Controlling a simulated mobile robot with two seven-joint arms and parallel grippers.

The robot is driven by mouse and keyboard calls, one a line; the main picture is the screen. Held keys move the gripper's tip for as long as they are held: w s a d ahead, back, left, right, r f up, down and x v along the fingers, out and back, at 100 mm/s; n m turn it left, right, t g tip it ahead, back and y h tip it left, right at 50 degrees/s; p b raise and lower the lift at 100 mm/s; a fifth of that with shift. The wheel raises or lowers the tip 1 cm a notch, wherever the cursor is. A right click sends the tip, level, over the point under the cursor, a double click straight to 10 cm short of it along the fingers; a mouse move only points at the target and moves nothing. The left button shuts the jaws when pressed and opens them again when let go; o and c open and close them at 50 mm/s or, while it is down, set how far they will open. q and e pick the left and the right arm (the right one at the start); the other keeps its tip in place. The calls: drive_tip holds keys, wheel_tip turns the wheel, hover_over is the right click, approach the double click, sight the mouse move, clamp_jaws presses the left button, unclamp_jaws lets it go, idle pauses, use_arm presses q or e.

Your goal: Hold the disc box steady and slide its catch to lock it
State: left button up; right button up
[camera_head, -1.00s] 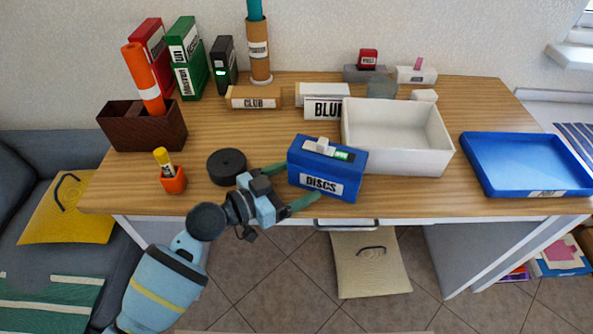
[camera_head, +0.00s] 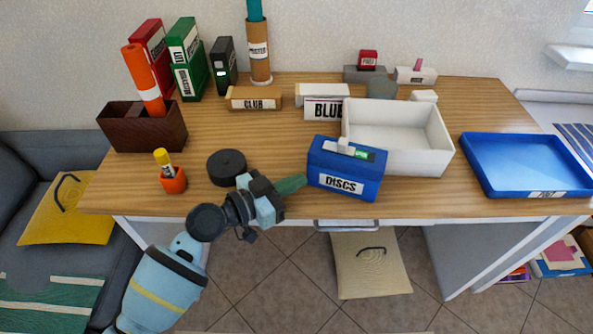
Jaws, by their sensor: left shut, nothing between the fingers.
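The blue disc box (camera_head: 345,172), labelled DISCS, stands upright near the desk's front edge, just in front of the white tray. Its catch (camera_head: 343,147) is a pale slider on the top, with a green patch to its right. My left gripper (camera_head: 302,182) is shut and empty, its green fingers together. The fingertips are at the box's left side; I cannot tell whether they touch it. My right gripper is not in view.
The white open tray (camera_head: 448,150) stands right behind the box, and a blue tray (camera_head: 477,172) lies further right. A black round disc (camera_head: 227,166) and an orange cup (camera_head: 174,181) stand left of my gripper. Desk surface is clear between the white and blue trays.

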use_arm(q)
drive_tip(key=o, duration=1.6)
drive_tip(key=shift+c, duration=0.2)
